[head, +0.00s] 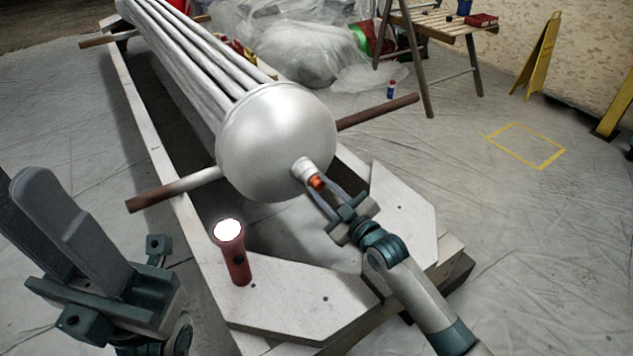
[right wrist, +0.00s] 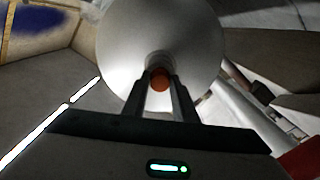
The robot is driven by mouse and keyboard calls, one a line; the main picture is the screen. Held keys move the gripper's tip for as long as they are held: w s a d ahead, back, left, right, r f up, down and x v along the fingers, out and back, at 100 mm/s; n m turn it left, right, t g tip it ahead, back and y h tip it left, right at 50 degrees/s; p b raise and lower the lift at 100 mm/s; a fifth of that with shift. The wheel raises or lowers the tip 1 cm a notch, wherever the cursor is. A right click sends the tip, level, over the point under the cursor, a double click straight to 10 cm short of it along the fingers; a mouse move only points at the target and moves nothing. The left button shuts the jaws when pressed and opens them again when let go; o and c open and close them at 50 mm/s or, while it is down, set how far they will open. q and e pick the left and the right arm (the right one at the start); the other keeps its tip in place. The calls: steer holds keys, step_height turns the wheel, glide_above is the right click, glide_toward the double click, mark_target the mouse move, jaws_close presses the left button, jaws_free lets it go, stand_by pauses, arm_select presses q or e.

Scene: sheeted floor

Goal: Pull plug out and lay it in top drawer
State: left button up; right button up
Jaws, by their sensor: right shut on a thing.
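The plug (head: 317,183) is orange-red and sits at the mouth of a short pale nozzle (head: 304,168) on the rounded end of a silver vessel (head: 277,135). My right gripper (head: 322,192) is shut on the plug; in the right wrist view the plug (right wrist: 159,79) shows between the two fingertips, in front of the nozzle. Whether the plug is still seated inside the nozzle cannot be told. My left gripper (head: 62,205) is at the left, empty and away from the vessel, its fingers pointing up; their gap is unclear. No drawer is in view.
A red flashlight (head: 236,258), lit, stands on the white frame (head: 290,305) under the vessel. Brown-ended bars (head: 375,112) stick out at the vessel's sides. A wooden trestle (head: 440,25) and a yellow sign (head: 537,55) stand behind.

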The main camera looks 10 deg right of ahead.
jaws_close()
steer(key=shift+p+v, duration=1.7)
steer(key=shift+v, duration=1)
steer(key=p+v, duration=0.2)
steer(key=v, duration=0.1)
steer(key=shift+s, duration=0.3)
stand_by(0.5)
